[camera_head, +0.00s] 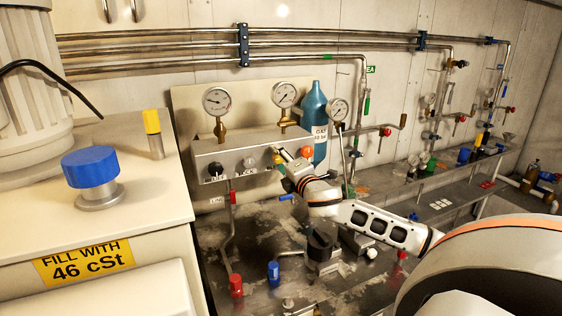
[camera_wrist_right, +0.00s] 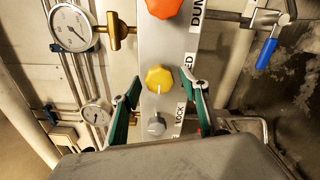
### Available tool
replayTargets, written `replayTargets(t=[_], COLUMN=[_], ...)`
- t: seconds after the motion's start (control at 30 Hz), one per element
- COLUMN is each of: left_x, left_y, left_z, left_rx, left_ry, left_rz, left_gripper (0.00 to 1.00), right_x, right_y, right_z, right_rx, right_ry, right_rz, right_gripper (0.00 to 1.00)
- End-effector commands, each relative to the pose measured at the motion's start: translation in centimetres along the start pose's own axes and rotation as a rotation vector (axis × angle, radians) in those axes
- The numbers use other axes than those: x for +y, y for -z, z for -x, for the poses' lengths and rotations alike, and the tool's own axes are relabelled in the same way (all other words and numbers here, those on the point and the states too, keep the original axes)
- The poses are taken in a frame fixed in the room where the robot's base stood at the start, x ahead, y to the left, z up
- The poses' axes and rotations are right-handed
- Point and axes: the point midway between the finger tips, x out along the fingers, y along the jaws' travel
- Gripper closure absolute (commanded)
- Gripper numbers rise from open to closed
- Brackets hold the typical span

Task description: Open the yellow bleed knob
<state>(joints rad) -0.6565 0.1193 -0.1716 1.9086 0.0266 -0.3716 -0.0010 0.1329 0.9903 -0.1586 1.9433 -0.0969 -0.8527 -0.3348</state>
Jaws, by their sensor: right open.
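The yellow bleed knob (camera_wrist_right: 160,78) shows in the right wrist view on the grey panel, with a pale pointer line on its face. My right gripper (camera_wrist_right: 162,88) is open, with one green-padded finger on each side of the view and the knob seen between the tips. I see no contact, and I cannot tell how far the tips are from the panel. In the head view the right gripper (camera_head: 283,160) is at the right part of the panel (camera_head: 232,150) and mostly hides the yellow knob. My left gripper is not in view.
An orange knob (camera_wrist_right: 164,8) and a grey knob (camera_wrist_right: 156,125) sit on either side of the yellow one. A blue-handled valve (camera_wrist_right: 267,53) is near. Gauges (camera_head: 217,101) stand above the panel, with a blue bottle (camera_head: 314,112) behind. A white cabinet (camera_head: 130,190) is at left.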

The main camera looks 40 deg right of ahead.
Motion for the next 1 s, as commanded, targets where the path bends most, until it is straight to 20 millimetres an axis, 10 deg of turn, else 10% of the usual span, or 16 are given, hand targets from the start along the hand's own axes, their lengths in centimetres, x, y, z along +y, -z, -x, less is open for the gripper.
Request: replayTargets(t=[1.0], left_x=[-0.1], left_y=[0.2], left_z=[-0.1], left_rx=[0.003], left_ry=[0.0], left_rz=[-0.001], left_gripper=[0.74], right_x=[-0.1], right_y=[0.0], right_z=[11.3], right_rx=[0.001], right_ry=[0.001], right_rz=[-0.001], right_gripper=[0.55])
